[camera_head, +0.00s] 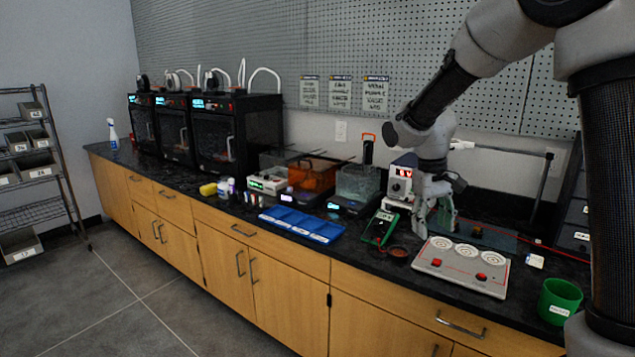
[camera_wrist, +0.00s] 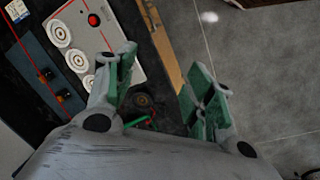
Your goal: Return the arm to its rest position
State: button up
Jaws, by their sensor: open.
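My gripper (camera_head: 432,222) hangs at the end of my arm over the black counter (camera_head: 340,236), fingers pointing down. It is above the gap between a green multimeter (camera_head: 380,228) and a white panel with several round discs (camera_head: 430,262). In the wrist view my gripper (camera_wrist: 160,92) shows two green-padded fingers spread apart with nothing between them. A small dark round dish (camera_wrist: 143,101) lies on the counter beyond the fingers. The white panel (camera_wrist: 108,42) is at the upper left there.
A green cup (camera_head: 558,301) stands at the counter's right front. A blue tray (camera_head: 301,225) lies left of the multimeter. Several 3D printers (camera_head: 222,138) fill the left end. The floor (camera_head: 120,300) in front is clear.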

jog(key=s+d+r+m+t, duration=0.1)
jog(key=s+d+r, duration=0.1)
jog(key=s, duration=0.6)
jog(key=s+d+r+t+y, duration=0.1)
jog(key=s+d+r+t, duration=0.1)
jog(key=s+r, duration=0.3)
jog(key=s+d+r+m+t, duration=0.1)
jog(key=s+d+r, duration=0.2)
jog(key=s, duration=1)
jog(key=shift+d+r+m+y, duration=0.15)
jog(key=shift+d+m+y, duration=0.2)
jog(key=shift+d, duration=0.4)
